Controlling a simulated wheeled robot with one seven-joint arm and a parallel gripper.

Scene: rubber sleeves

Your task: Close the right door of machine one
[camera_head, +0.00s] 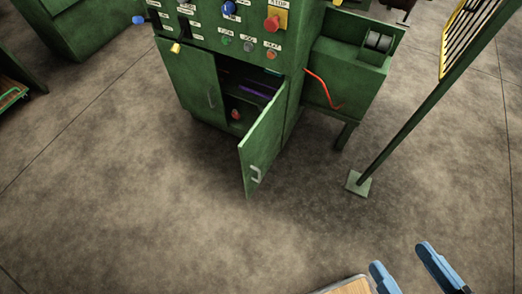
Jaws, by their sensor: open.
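Machine one is a green cabinet (273,62) with a control panel, in the upper middle of the head view. Its right door (262,140) stands open, swung out toward me, with a pale handle (256,173) low on its face. Its left door (194,82) looks shut. Inside the opening, a dark shelf space holds a small red object (236,115) and a purple strip (258,89). My gripper (412,268) is at the bottom right, with two blue fingers spread apart and nothing between them. It is well apart from the door, nearer to me and to the right.
A green post (420,108) on a square foot (358,183) stands right of the machine. A green side box (346,68) with a red cable adjoins the cabinet. A wooden-topped surface (346,287) shows at the bottom edge. The floor before the door is clear.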

